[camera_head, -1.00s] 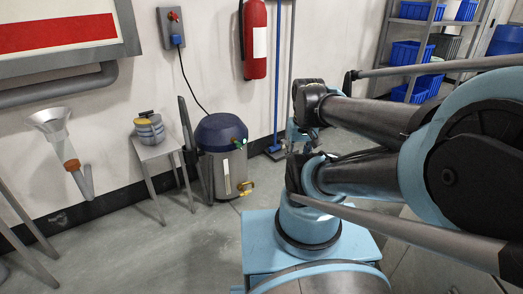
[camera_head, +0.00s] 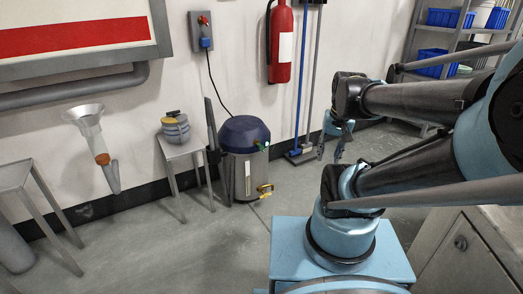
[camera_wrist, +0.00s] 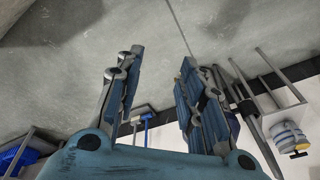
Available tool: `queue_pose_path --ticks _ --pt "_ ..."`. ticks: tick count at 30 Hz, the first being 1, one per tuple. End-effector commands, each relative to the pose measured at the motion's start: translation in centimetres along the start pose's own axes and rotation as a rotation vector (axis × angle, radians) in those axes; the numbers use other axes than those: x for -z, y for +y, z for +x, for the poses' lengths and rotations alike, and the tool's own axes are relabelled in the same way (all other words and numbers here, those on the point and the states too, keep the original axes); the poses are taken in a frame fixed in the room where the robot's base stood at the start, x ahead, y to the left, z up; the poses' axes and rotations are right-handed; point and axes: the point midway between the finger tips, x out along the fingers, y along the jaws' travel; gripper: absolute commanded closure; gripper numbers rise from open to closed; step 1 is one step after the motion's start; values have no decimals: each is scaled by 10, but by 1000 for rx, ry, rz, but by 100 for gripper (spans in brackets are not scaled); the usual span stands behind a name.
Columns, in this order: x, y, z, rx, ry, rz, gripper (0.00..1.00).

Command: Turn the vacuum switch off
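A grey wall box (camera_head: 201,32) hangs at the upper left of the head view. It has a red knob (camera_head: 203,20) on top and a blue plug (camera_head: 206,43) below. The knob is too small to read its position. A black cable runs down from the plug toward the vacuum vessel (camera_head: 240,170), a steel drum with a dark blue lid on the floor. My gripper (camera_head: 338,143) is well to the right of the box and lower in the picture. In the wrist view my gripper (camera_wrist: 160,58) has its fingers apart with nothing between them.
A stool (camera_head: 190,150) with stacked pots (camera_head: 175,127) stands left of the vessel. A fire extinguisher (camera_head: 281,42) hangs right of the wall box. A blue broom (camera_head: 300,85) leans beside it. A funnel (camera_head: 88,120) is at the left. Floor in front is clear.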

Motion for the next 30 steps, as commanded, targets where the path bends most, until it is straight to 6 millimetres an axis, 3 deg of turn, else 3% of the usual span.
queue_pose_path --ticks 6,14,23,30 --pt "53 -24 -9 45 0 153 64" --pt "116 -52 -5 95 -11 341 64" --pt "187 -89 15 154 -37 556 64" --pt "242 -120 44 195 -69 726 64"
